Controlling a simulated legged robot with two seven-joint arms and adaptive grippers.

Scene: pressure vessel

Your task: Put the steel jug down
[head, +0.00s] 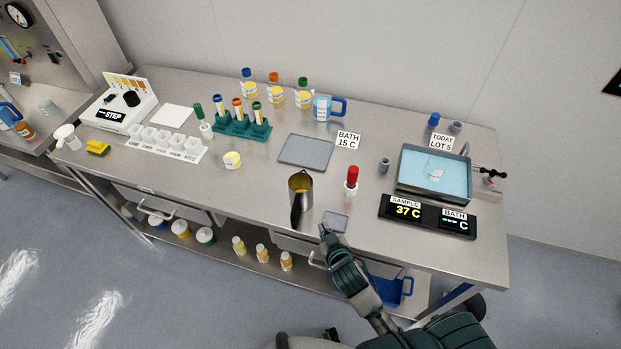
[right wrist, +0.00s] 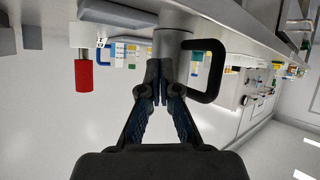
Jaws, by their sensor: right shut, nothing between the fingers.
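The steel jug (head: 305,188) stands upright on the bench near its front edge, its black handle (head: 296,212) toward me and something yellowish inside. In the right wrist view, which is upside down, the right gripper (right wrist: 159,95) is shut and empty. The jug (right wrist: 172,42) with its black handle (right wrist: 212,72) lies beyond the fingertips; whether they touch it I cannot tell. My left gripper is not in view.
A red-topped bottle (head: 351,182) stands right of the jug, with a grey plate (head: 306,152) behind. The water bath (head: 405,172) and the display (head: 427,215) are at the right. A tube rack (head: 243,128) and white cups (head: 168,143) are at the left.

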